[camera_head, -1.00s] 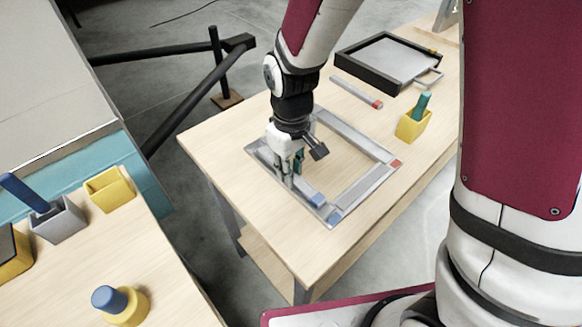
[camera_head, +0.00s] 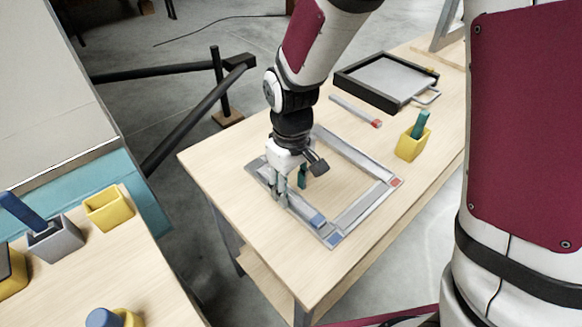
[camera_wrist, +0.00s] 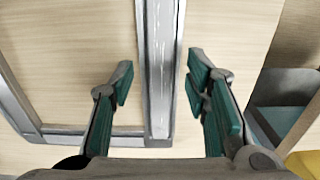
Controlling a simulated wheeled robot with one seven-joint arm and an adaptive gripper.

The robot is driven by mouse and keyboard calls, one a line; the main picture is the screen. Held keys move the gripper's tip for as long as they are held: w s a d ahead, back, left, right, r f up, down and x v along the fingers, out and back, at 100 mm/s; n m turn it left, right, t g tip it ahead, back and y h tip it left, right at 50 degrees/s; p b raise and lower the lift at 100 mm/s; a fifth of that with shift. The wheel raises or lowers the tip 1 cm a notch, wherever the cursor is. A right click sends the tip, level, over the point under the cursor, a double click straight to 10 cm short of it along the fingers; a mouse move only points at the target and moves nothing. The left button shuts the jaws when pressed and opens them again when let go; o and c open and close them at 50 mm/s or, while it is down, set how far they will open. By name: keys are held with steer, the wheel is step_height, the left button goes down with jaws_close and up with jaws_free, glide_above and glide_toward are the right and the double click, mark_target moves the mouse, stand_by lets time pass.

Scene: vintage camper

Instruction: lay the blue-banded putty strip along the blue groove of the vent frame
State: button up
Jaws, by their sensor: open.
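The grey vent frame (camera_head: 372,203) lies flat on the wooden table, with a blue mark (camera_head: 335,239) at its near corner and a red mark at its right corner. The blue-banded putty strip (camera_head: 318,221) lies along the frame's near-left side, its blue band close to the blue mark. My gripper (camera_head: 290,187) is open, low over that side. In the wrist view its green-padded fingers (camera_wrist: 160,85) stand either side of the frame bar, with the pale strip (camera_wrist: 160,50) running along it and gaps on both sides. Whether the strip is fully seated I cannot tell.
A red-banded strip (camera_head: 354,110) lies behind the frame. A yellow cup (camera_head: 411,146) with a green piece stands to the right, and a black-rimmed tray (camera_head: 388,68) at the back. A second table at left holds yellow and grey containers (camera_head: 55,240).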

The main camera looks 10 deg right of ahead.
step_height(320, 180, up, 10)
steer(key=s+d+r+m+t+p, duration=0.2)
steer(key=s+d+r, duration=0.4)
steer(key=s, duration=0.3)
steer(key=s+d+r+m+t+p, duration=0.1)
steer(key=s+d+r+m+t, duration=0.1)
steer(key=s+d+r+m, duration=0.2)
steer(key=s+d+r, duration=0.3)
steer(key=s+r, duration=0.1)
steer(key=s, duration=0.2)
steer(key=shift+d+r+m+p, duration=0.2)
steer(key=shift+d+m+p, duration=0.05)
steer(key=shift+m+p, duration=0.15)
